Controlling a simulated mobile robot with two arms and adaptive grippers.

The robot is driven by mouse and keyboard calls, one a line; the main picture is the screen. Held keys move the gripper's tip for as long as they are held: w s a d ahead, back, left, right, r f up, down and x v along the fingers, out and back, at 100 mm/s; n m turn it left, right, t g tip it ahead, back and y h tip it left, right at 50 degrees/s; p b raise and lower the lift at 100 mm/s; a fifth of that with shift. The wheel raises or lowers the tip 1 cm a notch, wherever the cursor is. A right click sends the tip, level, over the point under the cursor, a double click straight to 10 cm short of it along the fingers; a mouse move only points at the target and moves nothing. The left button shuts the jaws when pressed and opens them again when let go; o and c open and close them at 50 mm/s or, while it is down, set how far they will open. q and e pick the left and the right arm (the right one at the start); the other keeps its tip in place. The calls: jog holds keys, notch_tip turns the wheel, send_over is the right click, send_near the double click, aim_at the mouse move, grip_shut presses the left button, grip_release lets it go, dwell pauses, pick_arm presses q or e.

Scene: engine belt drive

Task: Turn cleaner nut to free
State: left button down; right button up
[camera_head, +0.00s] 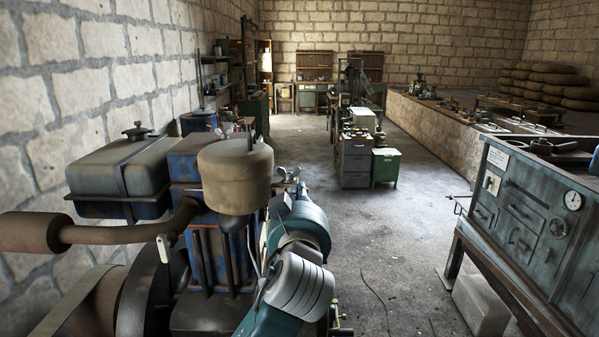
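The air cleaner (236,180) is a beige, rounded canister standing upright on the blue engine (212,250) at centre left. A small dark stud or nut (249,140) sticks up from its top; its fine shape is too small to tell. My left arm, teal with white joints, rises from the bottom middle just right of the cleaner. My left gripper (288,179) seems to be the small grey metal part at the arm's far end, beside the cleaner's right side and below the nut. It looks apart from the nut. Its fingers are too small and partly hidden. My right gripper does not show.
A blue-grey tank (118,172) stands left of the cleaner, with a rusty exhaust pipe (120,232) below it. Cabinets (356,160) stand farther back. The concrete floor (395,240) between is mostly clear.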

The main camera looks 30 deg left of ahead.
aim_at(299, 172)
pick_arm(q)
jog(key=p+x, duration=0.2)
jog(key=x, duration=0.5)
jog(key=shift+a+r, duration=0.1)
jog(key=shift+w+a+p, duration=0.3)
jog(key=shift+w+p, duration=0.2)
jog(key=shift+w, duration=0.1)
jog(key=shift+w+a, duration=0.15)
jog(key=shift+w, duration=0.05)
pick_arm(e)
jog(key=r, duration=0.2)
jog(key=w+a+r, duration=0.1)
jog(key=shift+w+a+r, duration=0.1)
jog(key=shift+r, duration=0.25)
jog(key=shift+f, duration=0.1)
